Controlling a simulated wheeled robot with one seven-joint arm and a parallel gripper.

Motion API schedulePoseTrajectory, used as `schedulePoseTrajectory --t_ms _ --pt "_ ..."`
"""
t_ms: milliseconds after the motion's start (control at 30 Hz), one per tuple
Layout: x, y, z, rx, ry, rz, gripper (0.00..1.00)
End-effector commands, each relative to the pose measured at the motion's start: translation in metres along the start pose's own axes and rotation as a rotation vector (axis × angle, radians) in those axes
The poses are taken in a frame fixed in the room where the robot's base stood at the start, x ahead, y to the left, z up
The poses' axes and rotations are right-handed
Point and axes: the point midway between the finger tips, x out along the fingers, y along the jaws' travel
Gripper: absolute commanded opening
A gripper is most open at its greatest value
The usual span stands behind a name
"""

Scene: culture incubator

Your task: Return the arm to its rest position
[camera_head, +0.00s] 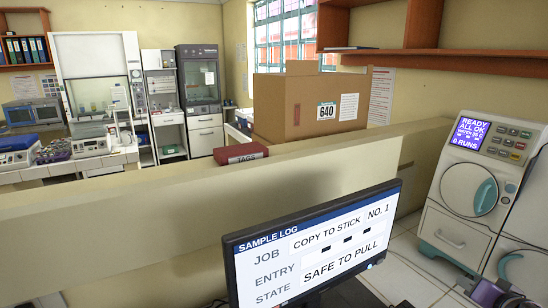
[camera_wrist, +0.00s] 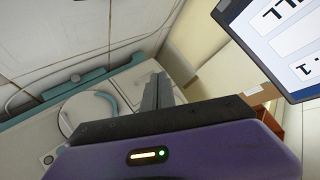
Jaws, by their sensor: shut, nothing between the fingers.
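My gripper (camera_wrist: 158,82) shows in the wrist view, its two grey fingers together and nothing between them. Its purple body and black bar fill the bottom of that view. The fingers are in front of a pale machine with a round door, and I see no contact with it.
A monitor (camera_head: 318,243) reads "COPY TO STICK NO. 1" and "SAFE TO PULL"; its corner shows in the wrist view (camera_wrist: 285,45). A low partition (camera_head: 200,205) crosses behind it, with a cardboard box (camera_head: 285,108) beyond. A white machine (camera_head: 468,190) stands right. Tiled floor lies between.

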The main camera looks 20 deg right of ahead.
Motion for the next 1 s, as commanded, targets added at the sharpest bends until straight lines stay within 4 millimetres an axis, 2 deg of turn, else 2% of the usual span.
schedulePoseTrajectory --t_ms 167,367,567,700,1000 --pt "-0.013 -0.009 0.017 -0.082 0.178 -0.017 0.0" --pt "-0.045 -0.03 0.071 -0.196 0.315 -0.059 0.0" --pt "-0.093 -0.052 0.136 -0.316 0.388 -0.125 0.0" --pt "-0.133 -0.064 0.178 -0.399 0.411 -0.186 0.0" --pt "-0.225 -0.073 0.26 -0.563 0.369 -0.347 0.0"
